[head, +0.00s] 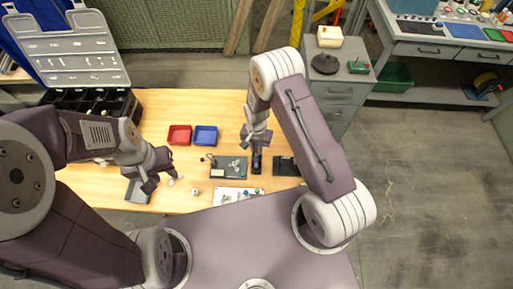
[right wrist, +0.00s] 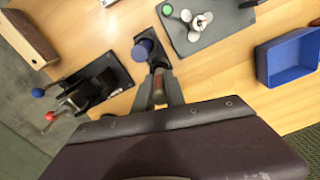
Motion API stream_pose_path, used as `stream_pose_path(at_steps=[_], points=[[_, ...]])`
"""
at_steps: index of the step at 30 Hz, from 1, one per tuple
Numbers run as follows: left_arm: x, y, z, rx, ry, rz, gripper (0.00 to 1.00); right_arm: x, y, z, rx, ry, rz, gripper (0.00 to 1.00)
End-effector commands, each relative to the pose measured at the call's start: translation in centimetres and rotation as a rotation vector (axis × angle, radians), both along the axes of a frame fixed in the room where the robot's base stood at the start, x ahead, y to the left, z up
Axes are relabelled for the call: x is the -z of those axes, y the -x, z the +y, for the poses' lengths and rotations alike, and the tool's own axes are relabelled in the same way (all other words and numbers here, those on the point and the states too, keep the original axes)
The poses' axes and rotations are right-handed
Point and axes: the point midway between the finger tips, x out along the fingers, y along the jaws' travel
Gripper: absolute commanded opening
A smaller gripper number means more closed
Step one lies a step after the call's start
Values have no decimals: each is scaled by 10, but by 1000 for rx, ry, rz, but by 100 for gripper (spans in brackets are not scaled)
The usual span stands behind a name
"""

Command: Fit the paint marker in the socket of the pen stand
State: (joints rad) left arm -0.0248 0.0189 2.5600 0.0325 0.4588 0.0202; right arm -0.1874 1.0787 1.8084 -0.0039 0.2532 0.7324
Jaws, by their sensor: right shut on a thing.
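My right gripper (head: 256,150) points down over the middle right of the wooden table. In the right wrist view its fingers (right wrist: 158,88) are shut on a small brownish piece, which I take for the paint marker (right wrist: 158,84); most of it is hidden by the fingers. Just beyond the fingertips is a dark stand (right wrist: 168,22) with a round blue part (right wrist: 143,46), likely the pen stand. The stand also shows under the gripper in the head view (head: 257,168). I cannot tell whether the marker touches the socket. My left gripper (head: 160,186) is low over the table's left part, apparently open and empty.
A grey plate with small parts (right wrist: 205,20) lies beside the stand. A black lever device (right wrist: 95,88) is on its other side. Red (head: 180,135) and blue (head: 205,136) trays stand behind. A white board (head: 236,194) lies near the front edge.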

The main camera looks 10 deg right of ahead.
Motion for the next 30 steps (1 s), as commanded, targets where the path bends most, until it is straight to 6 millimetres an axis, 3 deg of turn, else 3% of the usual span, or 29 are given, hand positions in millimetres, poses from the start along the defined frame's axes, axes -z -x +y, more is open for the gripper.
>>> stream_pose_path(at_steps=[30], points=[[17, 0, 0, 0, 0, 0, 36, 20, 0, 0, 0, 0, 0, 0]])
